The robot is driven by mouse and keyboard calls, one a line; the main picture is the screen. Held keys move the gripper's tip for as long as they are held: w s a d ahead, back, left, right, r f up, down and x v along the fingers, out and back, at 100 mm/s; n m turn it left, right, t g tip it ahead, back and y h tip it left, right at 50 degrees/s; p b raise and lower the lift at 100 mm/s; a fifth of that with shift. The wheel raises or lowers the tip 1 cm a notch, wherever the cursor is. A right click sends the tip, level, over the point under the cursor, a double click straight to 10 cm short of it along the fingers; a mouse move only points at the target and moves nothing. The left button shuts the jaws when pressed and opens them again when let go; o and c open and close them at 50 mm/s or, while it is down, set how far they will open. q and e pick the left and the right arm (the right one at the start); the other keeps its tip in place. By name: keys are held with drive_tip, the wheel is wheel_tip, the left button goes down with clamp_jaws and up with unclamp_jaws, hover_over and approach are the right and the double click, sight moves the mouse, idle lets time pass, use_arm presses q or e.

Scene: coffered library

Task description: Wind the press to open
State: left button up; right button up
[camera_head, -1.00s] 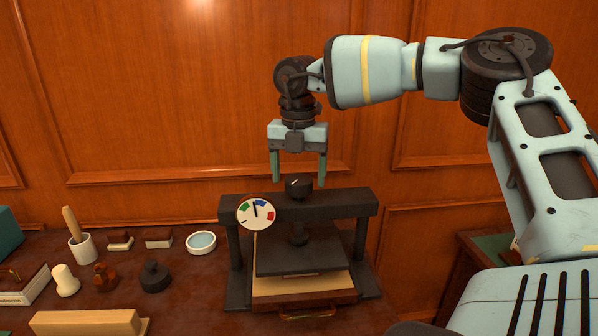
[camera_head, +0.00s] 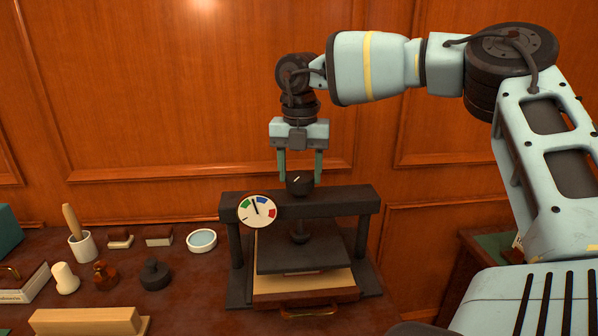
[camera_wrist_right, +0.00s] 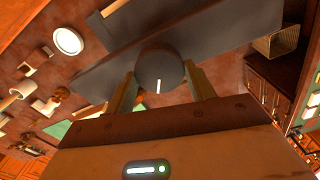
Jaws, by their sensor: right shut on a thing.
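The dark press (camera_head: 362,200) stands on the table, with a round black knob (camera_head: 300,188) on top of its crossbeam. A white mark shows on the knob. My right gripper (camera_head: 300,180) points down with its green fingers on either side of the knob, shut on it. In the right wrist view the knob (camera_wrist_right: 160,66) sits between the fingers. The round dial (camera_head: 257,211) on the press front has green, blue and red patches, and its needle points up and slightly left. The dark pressing plate (camera_head: 300,257) hangs below the beam, over a pale board. My left gripper is out of view.
On the table to the left are a white cup with a wooden handle (camera_head: 81,245), a white dish (camera_head: 202,240), a dark stamp (camera_head: 155,275), small blocks and a wooden block (camera_head: 88,321). A wood-panelled wall (camera_head: 200,90) stands close behind the press.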

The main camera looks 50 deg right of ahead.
drive_tip(key=shift+f+n+b, duration=0.1)
drive_tip(key=shift+n+b, duration=0.5)
drive_tip(key=shift+n, duration=0.5)
drive_tip(key=shift+n+b, duration=0.4)
drive_tip(key=shift+n, duration=1.4)
drive_tip(key=n+b, duration=0.1)
drive_tip(key=n, duration=0.1)
drive_tip(key=shift+n, duration=0.4)
drive_tip(key=n, duration=0.4)
drive_tip(key=shift+d, duration=0.1)
drive_tip(key=n, duration=1.5)
drive_tip(key=shift+d+n, duration=0.1)
drive_tip(key=shift+n, duration=0.3)
drive_tip(key=n, duration=0.5)
drive_tip(key=shift+w, duration=0.1)
drive_tip(key=n, duration=0.5)
drive_tip(key=shift+n, duration=0.3)
